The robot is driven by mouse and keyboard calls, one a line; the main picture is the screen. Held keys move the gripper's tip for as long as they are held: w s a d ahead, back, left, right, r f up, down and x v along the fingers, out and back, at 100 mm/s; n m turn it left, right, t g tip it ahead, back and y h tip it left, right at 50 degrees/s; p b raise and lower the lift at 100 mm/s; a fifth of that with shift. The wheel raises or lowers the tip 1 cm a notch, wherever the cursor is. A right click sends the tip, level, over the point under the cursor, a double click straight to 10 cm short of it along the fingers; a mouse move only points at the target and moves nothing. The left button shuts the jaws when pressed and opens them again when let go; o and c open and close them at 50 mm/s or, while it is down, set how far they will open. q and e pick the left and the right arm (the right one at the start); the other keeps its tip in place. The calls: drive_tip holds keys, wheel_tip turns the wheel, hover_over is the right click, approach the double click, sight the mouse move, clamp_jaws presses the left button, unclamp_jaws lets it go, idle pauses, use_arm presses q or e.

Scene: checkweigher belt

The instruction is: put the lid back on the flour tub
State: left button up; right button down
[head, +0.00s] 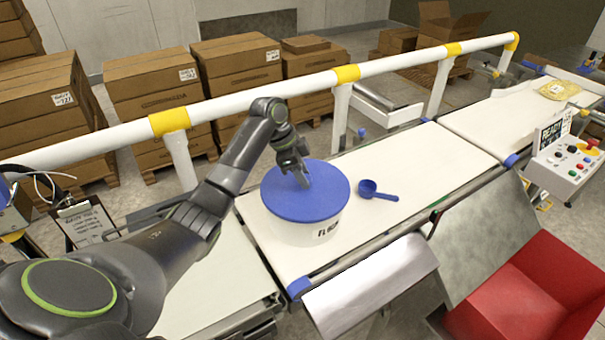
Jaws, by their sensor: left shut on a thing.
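My left gripper (304,180) comes in from the upper left, pointing down at the lid's far half. It is shut on the lid, around its middle, where the fingers hide the part they hold. My right gripper is not in view.
A blue scoop (378,190) lies on the belt (420,155) just right of the tub. A white and yellow guard rail (270,95) runs behind the belt. A control box (565,165) and red bin (535,290) are at the right. A yellowish bag (560,90) lies far along the belt.

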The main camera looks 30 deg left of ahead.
use_arm(q)
drive_tip(key=shift+r+p, duration=0.1)
drive_tip(key=shift+p, duration=0.75)
idle(0.6)
drive_tip(key=shift+p, duration=0.3)
idle(1.0)
drive_tip(key=shift+p, duration=0.35)
drive_tip(key=shift+f, duration=0.2)
drive_tip(key=o, duration=1.6)
drive_tip(key=shift+s+r+p, duration=0.1)
drive_tip(key=shift+r+p, duration=3.45)
drive_tip(key=shift+p, duration=0.05)
